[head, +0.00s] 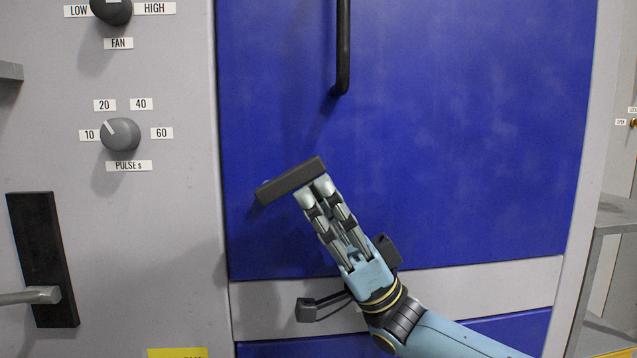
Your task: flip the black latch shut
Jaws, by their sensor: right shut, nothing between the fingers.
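The black latch (284,184) is a short dark bar on the blue door (460,130), near the door's left edge. It is tilted, with its left end lower and its right end higher. My right gripper (318,188) reaches up from the lower right. Its fingers are shut with nothing between them. The fingertips are at the lower edge of the latch's right half and overlap it in the picture; I cannot tell whether they touch it. My left gripper is not in view.
A black vertical door handle (343,50) is above the latch. Left of the door, a grey panel carries a FAN knob (112,10), a PULSE knob (120,134) and a black plate (40,245) with a metal lever (30,296). A grey table (612,214) stands at the right.

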